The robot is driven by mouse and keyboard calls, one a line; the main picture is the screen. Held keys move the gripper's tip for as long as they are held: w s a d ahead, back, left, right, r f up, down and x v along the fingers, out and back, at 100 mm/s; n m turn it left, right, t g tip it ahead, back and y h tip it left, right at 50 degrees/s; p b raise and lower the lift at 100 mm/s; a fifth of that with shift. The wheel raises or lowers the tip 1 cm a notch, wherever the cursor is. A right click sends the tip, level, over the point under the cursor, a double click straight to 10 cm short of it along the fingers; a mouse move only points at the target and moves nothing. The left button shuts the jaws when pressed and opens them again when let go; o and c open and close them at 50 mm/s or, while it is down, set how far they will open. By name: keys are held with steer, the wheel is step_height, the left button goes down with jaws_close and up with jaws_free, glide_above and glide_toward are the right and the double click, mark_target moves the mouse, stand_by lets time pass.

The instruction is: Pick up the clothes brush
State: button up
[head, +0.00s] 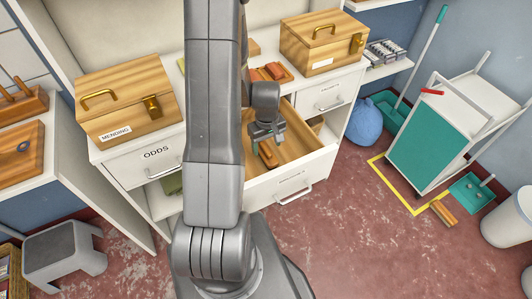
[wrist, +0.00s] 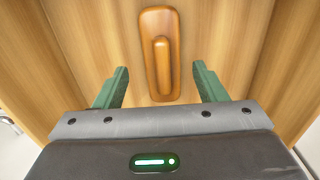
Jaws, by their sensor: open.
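A brown wooden brush-like block with a raised grip along its top, apparently the clothes brush (wrist: 150,28), lies in the open wooden drawer. It also shows in the head view (head: 270,160), partly hidden by my gripper. My gripper (wrist: 160,74) is open, with one green finger on each side of the brush's near end. I see a gap between each finger and the brush. In the head view my gripper (head: 266,143) points down into the drawer just over the brush. The bristles are hidden, and the exact height gap cannot be told.
The open drawer (head: 318,152) has wooden walls around the brush. Wooden boxes, one labelled MENDING (head: 126,97) and another (head: 322,42), stand on the counter. A small tray with a reddish-brown item (head: 275,71) sits between them. A teal-sided cart (head: 437,140) stands at right.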

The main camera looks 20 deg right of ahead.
mark_target(266, 148)
steer(key=shift+a+f, duration=0.15)
steer(key=shift+f, duration=1.65)
steer(key=c, duration=1.1)
steer(key=shift+r, duration=0.1)
steer(key=shift+r, duration=4.95)
